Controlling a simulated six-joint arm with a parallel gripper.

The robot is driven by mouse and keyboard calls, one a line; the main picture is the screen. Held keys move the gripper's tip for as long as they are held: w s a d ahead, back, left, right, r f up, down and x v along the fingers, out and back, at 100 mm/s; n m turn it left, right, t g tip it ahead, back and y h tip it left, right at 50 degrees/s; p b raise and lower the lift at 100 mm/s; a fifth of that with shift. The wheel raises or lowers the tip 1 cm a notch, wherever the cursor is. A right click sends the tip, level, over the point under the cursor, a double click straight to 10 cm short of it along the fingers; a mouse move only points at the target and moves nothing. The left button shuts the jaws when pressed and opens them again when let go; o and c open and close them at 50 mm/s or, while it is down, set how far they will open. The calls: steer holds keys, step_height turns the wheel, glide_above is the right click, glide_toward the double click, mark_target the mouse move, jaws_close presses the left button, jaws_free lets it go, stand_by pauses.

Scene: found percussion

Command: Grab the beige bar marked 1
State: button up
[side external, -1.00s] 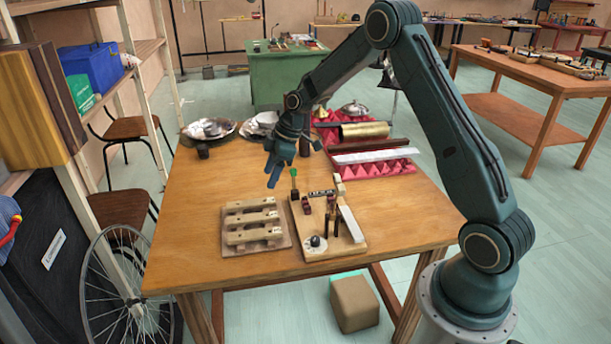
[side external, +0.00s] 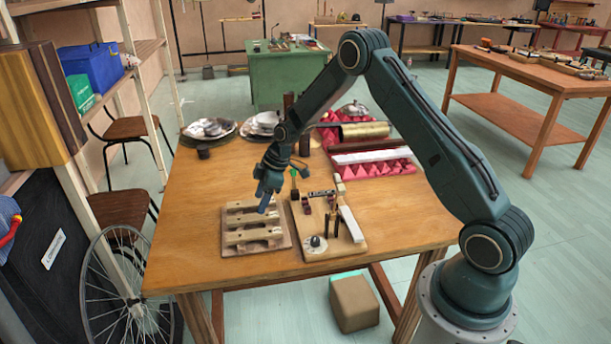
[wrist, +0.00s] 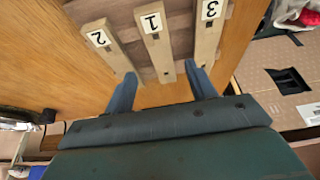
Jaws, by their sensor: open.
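The beige bar marked 1 (wrist: 156,40) is the middle of three bars on a wooden base (side external: 284,243). In the wrist view it lies between the bar marked 2 (wrist: 108,45) on the left and the bar marked 3 (wrist: 207,35) on the right. Their marks are too small to read in the side view. My gripper (wrist: 160,75) is open and empty, its fingers pointing down. In the wrist view, the near end of bar 1 shows between the fingertips. The side view shows my gripper (side external: 266,205) over the right part of the base, apparently still above the bars.
A wooden board (side external: 340,245) with small parts and upright dark pegs stands close on the right of the base. Metal plates (side external: 205,130) and a red tray (side external: 385,168) lie farther back. The table's left side (side external: 185,225) is clear.

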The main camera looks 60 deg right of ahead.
mark_target(254, 217)
steer(key=shift+x, duration=2.6)
steer(key=shift+s+a, duration=0.1)
steer(key=shift+c, duration=0.5)
steer(key=c, duration=1.1)
